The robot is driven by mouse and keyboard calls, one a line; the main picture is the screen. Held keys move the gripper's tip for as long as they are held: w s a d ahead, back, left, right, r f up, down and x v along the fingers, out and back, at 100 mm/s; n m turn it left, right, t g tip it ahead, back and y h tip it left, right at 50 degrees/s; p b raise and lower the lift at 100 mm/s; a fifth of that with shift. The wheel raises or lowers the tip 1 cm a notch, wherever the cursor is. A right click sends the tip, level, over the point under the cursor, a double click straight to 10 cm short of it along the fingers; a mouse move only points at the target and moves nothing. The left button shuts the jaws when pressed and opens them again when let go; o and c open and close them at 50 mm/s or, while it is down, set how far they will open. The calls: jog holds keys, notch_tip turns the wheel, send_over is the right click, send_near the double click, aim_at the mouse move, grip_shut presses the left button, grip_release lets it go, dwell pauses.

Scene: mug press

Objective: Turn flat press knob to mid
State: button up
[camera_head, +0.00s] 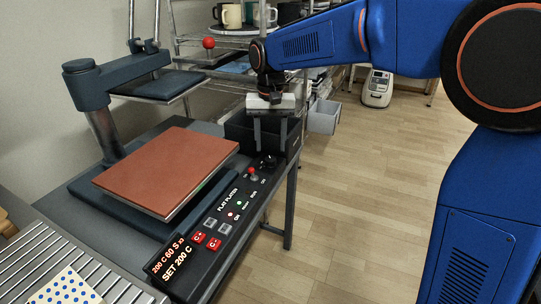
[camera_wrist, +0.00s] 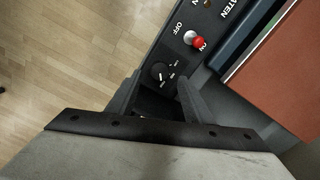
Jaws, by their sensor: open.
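The flat press knob (camera_wrist: 160,71) is a small black dial on the dark control panel, with a pale pointer mark and small labels around it too blurred to read. In the head view the knob (camera_head: 269,162) sits at the panel's far end. My gripper (camera_head: 270,146) is open, pointing down just above the knob. In the wrist view my gripper (camera_wrist: 159,80) has one dark finger on each side of the knob, with nothing held. I cannot tell whether the fingers touch it.
A red-tipped toggle switch (camera_wrist: 195,40) stands close to the knob, beside ON and OFF labels. The flat press's reddish-brown platen (camera_head: 168,170) lies left of the panel. A black open bin (camera_head: 240,133) is behind the knob. Open floor lies to the right.

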aim_at(270, 159)
jog(key=shift+f, duration=2.45)
jog(key=shift+c, duration=0.5)
jog(key=c, duration=1)
